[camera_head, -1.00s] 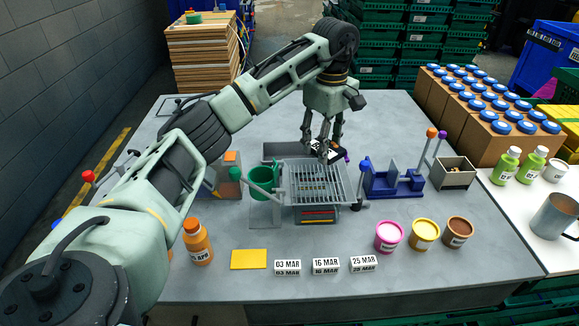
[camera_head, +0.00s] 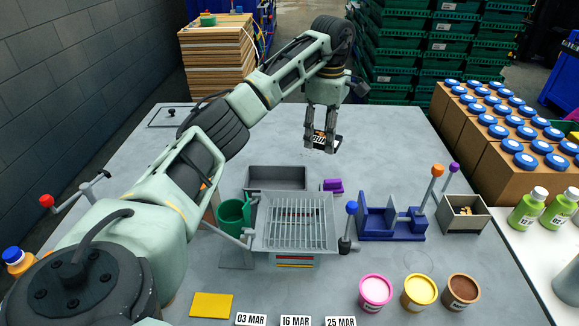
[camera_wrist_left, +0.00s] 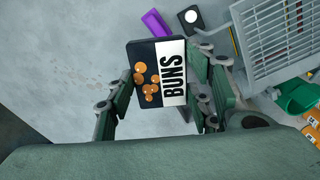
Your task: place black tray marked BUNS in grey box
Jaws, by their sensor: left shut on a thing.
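My left gripper (camera_head: 319,148) is shut on the black tray marked BUNS (camera_head: 322,138) over the far part of the table. In the left wrist view the tray (camera_wrist_left: 158,75) lies between the fingers, with round orange-brown buns and a white BUNS label on it. I cannot tell its exact height over the table. An empty dark grey open box (camera_head: 276,178) sits behind the wire rack, nearer than the tray and to its left. A smaller grey box (camera_head: 463,226) with small pieces in it stands at the right. My right gripper is not in view.
A wire rack (camera_head: 295,222) stands mid-table, with a green cup (camera_head: 233,213) left of it. A purple block (camera_head: 333,185) lies beside the grey box. A blue fixture (camera_head: 391,222) stands to the right. The table's far area is mostly clear.

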